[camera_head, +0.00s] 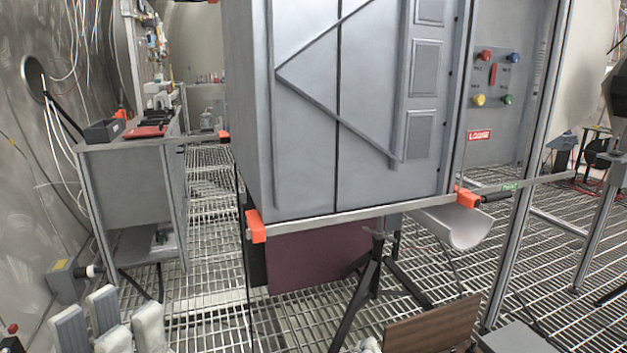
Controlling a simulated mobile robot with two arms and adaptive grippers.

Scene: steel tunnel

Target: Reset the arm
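My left gripper (108,325) seems to be the group of grey and whitish finger-like blocks at the bottom left. The picture's bottom edge cuts it off. It is in front of the floor grating, and I see nothing clearly held in it. Whether its fingers are open or shut is not clear.
A large grey cabinet (365,100) with orange corner clamps fills the middle. A workbench (125,185) with trays stands at the left. A metal post (520,190) and a button panel (494,75) are at the right. A brown board (432,325) is at the bottom. Grating (210,260) shows between.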

